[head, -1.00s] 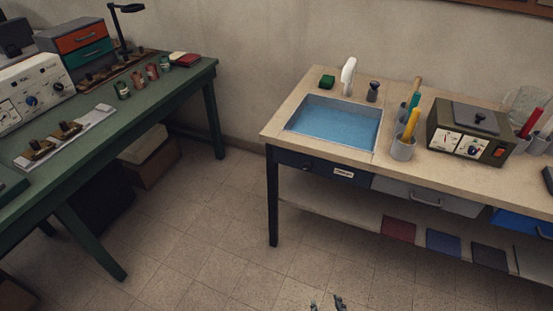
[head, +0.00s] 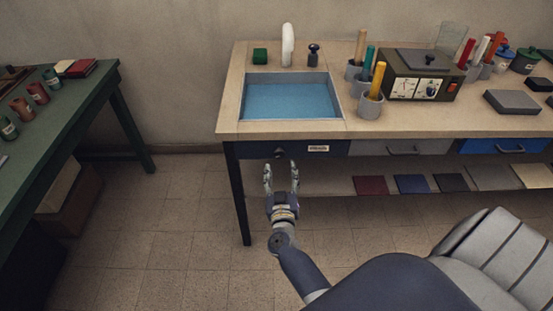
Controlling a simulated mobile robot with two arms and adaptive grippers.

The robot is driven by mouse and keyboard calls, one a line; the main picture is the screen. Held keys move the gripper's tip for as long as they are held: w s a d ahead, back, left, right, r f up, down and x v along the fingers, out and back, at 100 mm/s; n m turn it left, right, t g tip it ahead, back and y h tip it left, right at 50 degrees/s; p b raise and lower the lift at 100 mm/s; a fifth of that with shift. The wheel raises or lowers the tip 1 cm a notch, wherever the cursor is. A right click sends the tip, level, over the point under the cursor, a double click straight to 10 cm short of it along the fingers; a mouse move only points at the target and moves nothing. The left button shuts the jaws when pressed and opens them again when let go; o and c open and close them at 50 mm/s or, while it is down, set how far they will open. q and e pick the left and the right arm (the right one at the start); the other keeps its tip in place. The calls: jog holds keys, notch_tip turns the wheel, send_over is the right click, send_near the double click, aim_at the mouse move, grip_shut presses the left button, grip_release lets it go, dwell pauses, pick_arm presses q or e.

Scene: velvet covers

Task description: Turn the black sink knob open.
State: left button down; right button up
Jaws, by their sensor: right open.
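The black sink knob (head: 313,55) stands upright on the bench top behind the sink, to the right of the white curved faucet (head: 288,46). The sink (head: 290,99) is a rectangular basin with a blue inside, set into the left end of the bench. My right gripper (head: 281,178) is open and empty, fingers pointing toward the bench. In the picture it shows below the sink, in front of the dark blue drawer, well apart from the knob. My left gripper is not in view.
Right of the sink stand grey cups with coloured rods (head: 370,103) and an olive device (head: 421,75). The beige bench top's front edge (head: 420,133) lies between my gripper and the sink. A green table (head: 60,120) is at left.

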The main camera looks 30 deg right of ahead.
aim_at(279, 155)
jog(key=b+x, duration=0.2)
jog(key=x, duration=0.4)
jog(key=shift+w+a+f, duration=0.1)
jog(key=shift+a+f, duration=0.05)
jog(key=shift+f, duration=0.05)
jog(key=shift+w+d+r, duration=0.1)
jog(key=shift+w+d, duration=0.2)
jog(key=shift+w, duration=0.15)
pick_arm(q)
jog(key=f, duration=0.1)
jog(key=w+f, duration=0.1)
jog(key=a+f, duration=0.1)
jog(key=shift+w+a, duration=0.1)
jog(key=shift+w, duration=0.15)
pick_arm(e)
jog(key=c, duration=1.1)
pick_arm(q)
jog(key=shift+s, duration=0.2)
